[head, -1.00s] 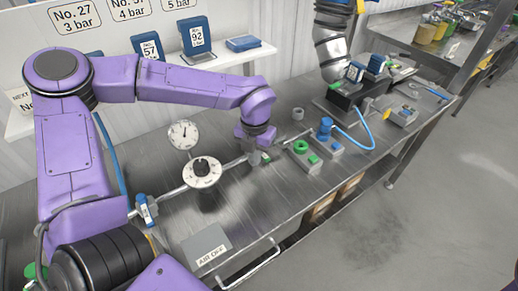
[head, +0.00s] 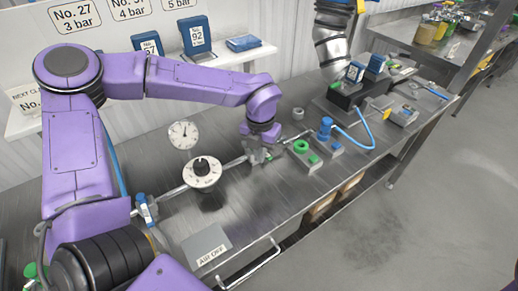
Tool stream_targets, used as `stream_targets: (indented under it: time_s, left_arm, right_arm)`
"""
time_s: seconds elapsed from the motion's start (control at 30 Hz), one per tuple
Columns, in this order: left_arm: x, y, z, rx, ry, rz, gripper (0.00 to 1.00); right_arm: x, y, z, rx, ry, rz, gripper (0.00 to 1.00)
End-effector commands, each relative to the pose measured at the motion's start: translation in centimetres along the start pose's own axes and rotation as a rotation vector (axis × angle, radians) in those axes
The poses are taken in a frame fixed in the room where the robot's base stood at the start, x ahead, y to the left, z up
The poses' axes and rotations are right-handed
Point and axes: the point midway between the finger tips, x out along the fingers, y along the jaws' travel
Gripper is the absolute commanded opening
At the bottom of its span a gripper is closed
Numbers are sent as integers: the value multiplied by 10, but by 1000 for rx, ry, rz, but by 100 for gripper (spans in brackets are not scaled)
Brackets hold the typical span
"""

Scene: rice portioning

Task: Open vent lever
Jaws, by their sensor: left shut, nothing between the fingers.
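My left gripper (head: 257,160) is shut with nothing held. It points down at the pipe line on the steel bench, in the middle of the head view. A small green part (head: 268,156), possibly the vent lever, shows right beside its fingers. The fingers partly hide it, so I cannot tell its angle or whether they touch it. A blue-handled valve (head: 142,203) sits at the left end of the pipe. A white dial (head: 201,172) with a black knob and a round gauge (head: 183,135) stand between them. My right gripper is not in view.
Right of my gripper is a grey block with a green ring (head: 301,146), then a blue fitting (head: 325,126) with a blue hose (head: 357,142). A labelled plate (head: 207,245) lies at the front edge. A shelf (head: 222,57) with blue boxes runs behind.

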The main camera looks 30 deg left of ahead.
Motion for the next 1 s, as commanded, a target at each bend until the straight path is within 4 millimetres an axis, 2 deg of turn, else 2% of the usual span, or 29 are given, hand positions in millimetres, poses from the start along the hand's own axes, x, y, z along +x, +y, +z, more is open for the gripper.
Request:
stream_targets:
  time_s: [0.43,0.7,1.0]
  left_arm:
    - [0,-4,8,1,-1,0,0]
    - [0,-14,24,1,0,0,0]
    - [0,-14,26,0,0,-1,0]
  right_arm:
    - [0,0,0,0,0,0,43]
    - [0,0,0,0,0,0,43]
    - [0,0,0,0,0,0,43]
